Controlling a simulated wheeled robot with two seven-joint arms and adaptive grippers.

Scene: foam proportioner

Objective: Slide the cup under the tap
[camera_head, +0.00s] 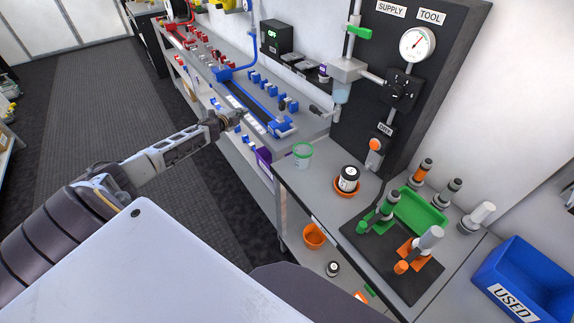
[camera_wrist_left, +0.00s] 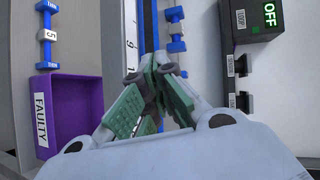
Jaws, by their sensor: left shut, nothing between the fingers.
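A clear cup with a green rim (camera_head: 302,152) stands upright near the back left corner of the grey bench top. A tap assembly (camera_head: 347,69) with a green lever and a clear lower part is mounted at the dark panel, to the right of and above the cup. My left gripper (camera_head: 238,117) is to the left of the cup, clearly apart from it, by the shelf with blue parts. In the left wrist view, its green-padded fingers (camera_wrist_left: 157,62) are shut and empty. The cup is not seen there. My right gripper is out of view.
A black-and-white jar in an orange dish (camera_head: 347,181) stands right of the cup. Tools on a dark mat (camera_head: 395,258) and a blue USED bin (camera_head: 527,285) are at right. A purple FAULTY bin (camera_wrist_left: 75,118) and black OFF box (camera_wrist_left: 252,20) flank my left gripper.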

